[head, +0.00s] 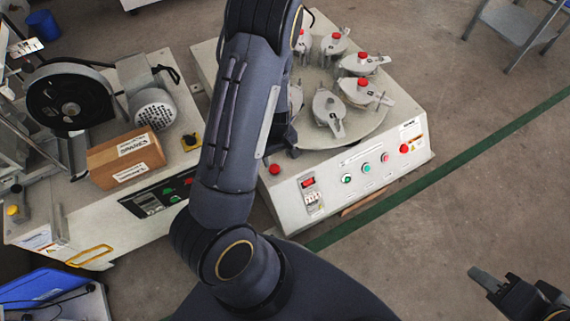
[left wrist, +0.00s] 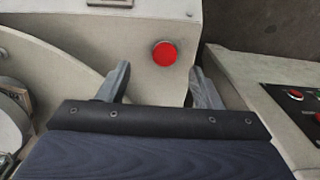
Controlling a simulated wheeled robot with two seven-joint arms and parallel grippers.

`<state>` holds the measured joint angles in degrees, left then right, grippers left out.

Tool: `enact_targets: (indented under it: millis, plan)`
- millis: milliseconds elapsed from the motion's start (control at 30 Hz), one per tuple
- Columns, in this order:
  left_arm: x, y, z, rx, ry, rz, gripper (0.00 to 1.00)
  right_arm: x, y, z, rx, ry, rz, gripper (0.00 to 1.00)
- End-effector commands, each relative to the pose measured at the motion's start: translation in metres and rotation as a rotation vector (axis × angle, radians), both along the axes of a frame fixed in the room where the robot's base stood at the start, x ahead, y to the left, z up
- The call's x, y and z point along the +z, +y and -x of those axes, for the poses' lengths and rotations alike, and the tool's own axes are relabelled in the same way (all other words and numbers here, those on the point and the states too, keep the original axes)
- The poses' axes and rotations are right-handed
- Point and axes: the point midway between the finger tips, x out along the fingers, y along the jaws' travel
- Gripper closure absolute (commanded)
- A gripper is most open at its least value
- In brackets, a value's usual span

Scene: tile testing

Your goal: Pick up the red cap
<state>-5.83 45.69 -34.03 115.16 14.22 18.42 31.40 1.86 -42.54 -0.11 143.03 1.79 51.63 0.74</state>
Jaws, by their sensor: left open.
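The red cap (head: 275,169) is a small round red piece on the left corner of the turntable machine's top. It also shows in the left wrist view (left wrist: 164,53) on a pale surface, beyond the fingertips and in line with the space between them. My left gripper (left wrist: 161,84) is open and empty, its two grey fingers apart. In the head view my left arm hides most of that gripper, which is just above and behind the cap. My right gripper (head: 492,285) is at the lower right, away from the machines; its jaw opening is unclear.
The turntable (head: 378,118) carries several grey clamps with other red knobs. The machine's front panel (head: 350,178) has several buttons. A left machine (head: 110,230) holds a cardboard box (head: 125,158) and a motor (head: 153,109).

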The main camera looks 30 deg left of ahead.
Motion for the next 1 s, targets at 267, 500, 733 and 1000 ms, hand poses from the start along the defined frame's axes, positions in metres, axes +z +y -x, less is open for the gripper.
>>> enact_targets:
  millis: [267,500,733,1000]
  plan:
    - [-0.029,0.002,0.001,0.000,0.001,0.002,0.41,-0.016,0.000,0.000,0.000,0.000,0.000,0.64]
    - [-0.065,0.008,0.004,0.000,0.002,0.002,0.41,-0.040,0.000,0.000,0.000,0.000,0.000,0.64]
    - [-0.071,0.008,0.003,-0.001,-0.001,0.002,0.41,-0.041,0.000,0.000,0.000,0.000,0.000,0.64]
    - [-0.071,0.008,0.003,-0.002,0.000,0.002,0.64,-0.041,0.000,0.000,0.000,0.000,0.000,0.64]
